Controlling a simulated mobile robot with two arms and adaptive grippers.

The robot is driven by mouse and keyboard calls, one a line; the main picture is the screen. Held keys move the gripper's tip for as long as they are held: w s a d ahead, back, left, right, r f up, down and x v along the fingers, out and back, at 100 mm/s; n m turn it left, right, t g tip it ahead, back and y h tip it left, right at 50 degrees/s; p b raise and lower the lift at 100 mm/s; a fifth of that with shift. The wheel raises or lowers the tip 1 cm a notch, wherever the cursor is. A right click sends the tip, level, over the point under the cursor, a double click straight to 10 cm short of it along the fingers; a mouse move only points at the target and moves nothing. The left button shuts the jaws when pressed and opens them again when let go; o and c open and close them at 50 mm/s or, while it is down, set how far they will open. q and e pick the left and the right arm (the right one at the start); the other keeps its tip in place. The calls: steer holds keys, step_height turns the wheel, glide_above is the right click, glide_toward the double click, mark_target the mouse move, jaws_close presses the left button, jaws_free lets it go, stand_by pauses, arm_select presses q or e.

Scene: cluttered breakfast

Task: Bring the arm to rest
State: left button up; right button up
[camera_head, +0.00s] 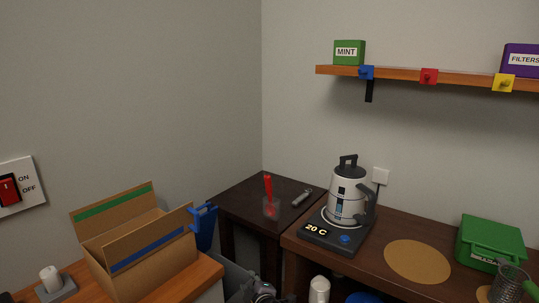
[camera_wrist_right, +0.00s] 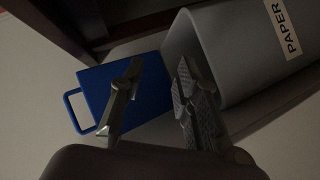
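My right gripper (camera_head: 264,292) shows at the bottom edge of the head view, low beside the dark side table (camera_head: 245,198) and partly cut off. In the right wrist view my right gripper (camera_wrist_right: 157,92) has its two fingers apart with nothing between them. The fingers are in front of a blue box-like thing with a handle (camera_wrist_right: 95,90) and beside a grey bin labelled PAPER (camera_wrist_right: 222,65). I cannot tell whether the fingers touch either. My left gripper is in neither view.
An open cardboard box (camera_head: 155,262) stands at the left, next to a blue handled container (camera_head: 205,228). A kettle (camera_head: 346,195) stands on its base on the right counter (camera_head: 385,275), with a green case (camera_head: 490,240) further right. A wall shelf (camera_head: 440,77) hangs above.

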steer(key=s+d+f+m+g+h, duration=0.1)
steer(key=s+d+f+m+g, duration=0.1)
steer(key=s+d+f+m, duration=0.55)
steer(key=s+d+f+g+h, duration=0.25)
steer(key=s+d+f, duration=0.25)
steer(key=s+f, duration=0.65)
steer(key=s+d+f+m+g+h, duration=0.15)
steer(key=s+d+f+m, duration=0.4)
steer(key=s, duration=0.65)
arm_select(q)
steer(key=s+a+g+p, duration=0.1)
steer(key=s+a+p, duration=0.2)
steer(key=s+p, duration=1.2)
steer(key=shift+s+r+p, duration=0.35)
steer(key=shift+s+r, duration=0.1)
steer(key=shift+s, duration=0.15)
arm_select(e)
steer(key=s+d+f+g, duration=0.1)
steer(key=s+d+g, duration=0.1)
steer(key=s, duration=1)
steer(key=s+d+f+m+g, duration=0.1)
steer(key=s+d, duration=0.4)
steer(key=s, duration=0.7)
steer(key=s+d+f+g, duration=0.1)
steer(key=s+d+g, duration=0.2)
steer(key=s, duration=0.8)
steer(key=shift+s+d+f+m, duration=0.3)
steer(key=shift+s+d, duration=0.1)
steer(key=shift+d, duration=0.2)
